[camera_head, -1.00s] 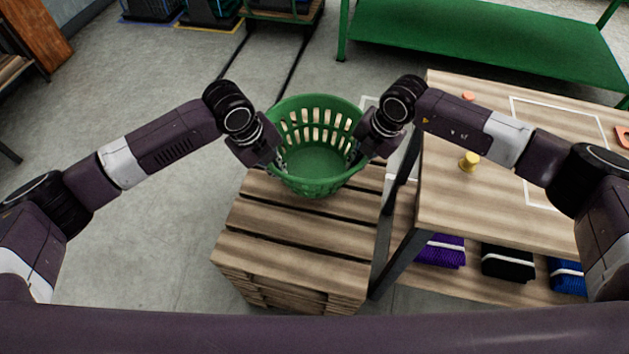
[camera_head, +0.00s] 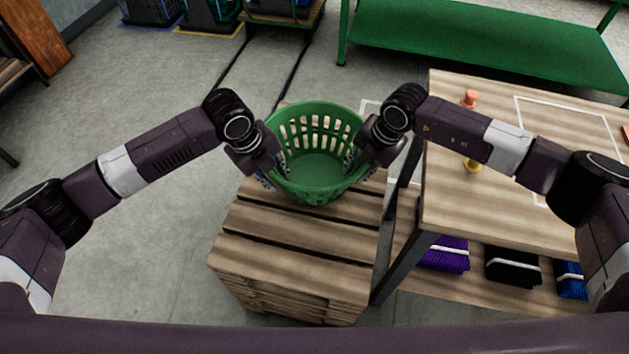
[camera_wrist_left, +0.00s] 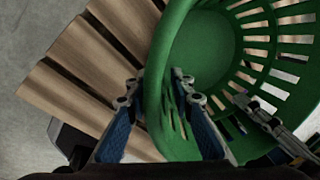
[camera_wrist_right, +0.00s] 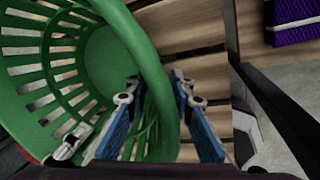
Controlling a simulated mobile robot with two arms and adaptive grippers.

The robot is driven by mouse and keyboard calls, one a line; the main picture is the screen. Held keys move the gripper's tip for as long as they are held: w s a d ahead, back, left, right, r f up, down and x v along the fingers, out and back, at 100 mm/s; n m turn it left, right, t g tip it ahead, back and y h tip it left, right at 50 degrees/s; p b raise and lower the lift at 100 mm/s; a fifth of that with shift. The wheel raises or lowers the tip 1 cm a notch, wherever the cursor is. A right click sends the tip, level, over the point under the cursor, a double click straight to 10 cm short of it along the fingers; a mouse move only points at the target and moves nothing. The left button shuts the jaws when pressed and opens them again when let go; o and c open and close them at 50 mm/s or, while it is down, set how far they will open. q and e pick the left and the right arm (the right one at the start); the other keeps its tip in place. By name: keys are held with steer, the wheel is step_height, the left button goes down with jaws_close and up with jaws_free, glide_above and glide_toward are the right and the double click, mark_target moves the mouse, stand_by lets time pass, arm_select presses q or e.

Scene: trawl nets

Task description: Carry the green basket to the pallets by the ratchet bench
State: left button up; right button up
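The green basket (camera_head: 318,187) stands upright on the far part of the wooden pallet stack (camera_head: 290,264), beside the wooden bench (camera_head: 520,221). My left gripper (camera_head: 274,174) is at the basket's left rim, one finger outside and one inside. In the left wrist view its fingers (camera_wrist_left: 158,92) are apart, with the rim (camera_wrist_left: 159,60) between them. My right gripper (camera_head: 358,165) straddles the right rim the same way. In the right wrist view its fingers (camera_wrist_right: 155,90) are spread around the rim (camera_wrist_right: 150,62). The basket looks empty. Its underside is hidden.
The bench carries a yellow spool-like piece (camera_head: 473,164) and an orange one (camera_head: 469,98). Folded purple (camera_head: 445,254), black (camera_head: 512,265) and blue bundles lie on its lower shelf. A green table (camera_head: 490,40) stands behind. Grey floor at left is clear.

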steer(key=shift+a, duration=0.15)
steer(key=shift+s+r, duration=0.1)
steer(key=shift+r, duration=0.15)
arm_select(q)
steer(key=v, duration=1.2)
arm_select(e)
steer(key=v, duration=1.1)
steer(key=shift+r, duration=0.25)
arm_select(q)
steer(key=shift+f, duration=0.1)
